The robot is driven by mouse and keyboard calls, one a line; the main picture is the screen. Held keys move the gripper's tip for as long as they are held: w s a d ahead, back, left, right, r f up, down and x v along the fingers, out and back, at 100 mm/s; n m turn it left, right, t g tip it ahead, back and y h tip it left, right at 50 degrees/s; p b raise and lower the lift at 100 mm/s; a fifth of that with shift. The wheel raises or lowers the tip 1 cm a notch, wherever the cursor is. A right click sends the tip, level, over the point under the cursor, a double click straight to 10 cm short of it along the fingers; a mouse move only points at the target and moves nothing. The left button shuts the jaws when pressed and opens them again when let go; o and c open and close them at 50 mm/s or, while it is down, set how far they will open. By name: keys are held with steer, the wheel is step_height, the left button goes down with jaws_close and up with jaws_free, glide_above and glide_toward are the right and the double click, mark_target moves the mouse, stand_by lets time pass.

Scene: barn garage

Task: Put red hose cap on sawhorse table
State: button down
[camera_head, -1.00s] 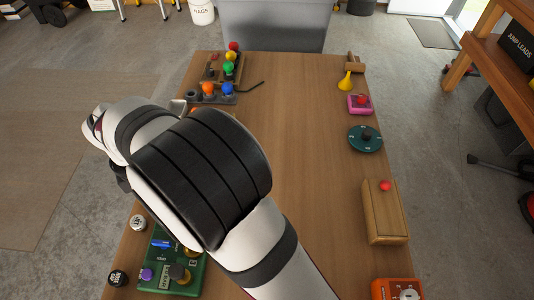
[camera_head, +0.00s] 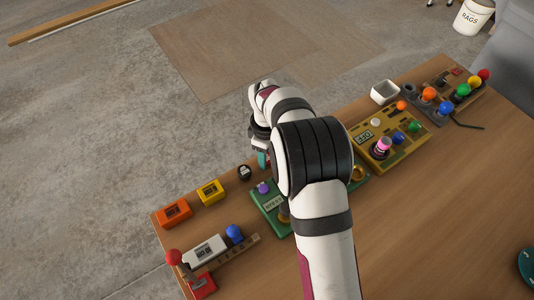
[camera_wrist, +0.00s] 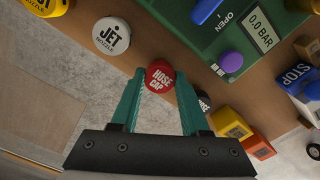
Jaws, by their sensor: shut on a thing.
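The red hose cap (camera_wrist: 160,77), a round cap with white lettering, sits between the teal fingertips of my gripper (camera_wrist: 160,90) in the wrist view. My gripper is shut on it. In the head view my gripper (camera_head: 263,158) points down near the table's left edge, partly hidden by my arm; the cap cannot be made out there. A wooden table (camera_head: 430,220) fills the right and lower part of the head view. I cannot tell from its visible top whether it is the sawhorse table; its legs are hidden.
Near my gripper are a green panel (camera_wrist: 225,35) with a purple knob, a white jet nozzle cap (camera_wrist: 111,36) and a black cap (camera_head: 244,172). Yellow (camera_head: 210,191) and orange (camera_head: 173,214) blocks stand along the edge. A yellow panel (camera_head: 397,137) lies right of my arm.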

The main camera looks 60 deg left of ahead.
steer(key=shift+f, duration=0.1)
steer(key=shift+c, duration=2)
jaws_free()
step_height(320, 180, up, 12)
steer(key=w+d+r+m, duration=0.4)
steer(key=d, duration=0.3)
steer(key=w+d+r+m, duration=0.3)
steer(key=w+d+m, duration=0.1)
steer(key=d, duration=0.4)
steer(key=s+d+r+m+y, duration=0.1)
steer(key=s+d+r+m, duration=0.1)
steer(key=d+m, duration=0.6)
steer(key=s+d+r+m, duration=0.25)
steer(key=d+m, duration=0.25)
steer(key=d, duration=0.7)
steer(key=s+d+f+m, duration=0.4)
steer(key=s+d+m, duration=0.3)
steer(key=s+m, duration=0.2)
steer(key=shift+s+y, duration=0.3)
steer(key=shift+y, duration=0.1)
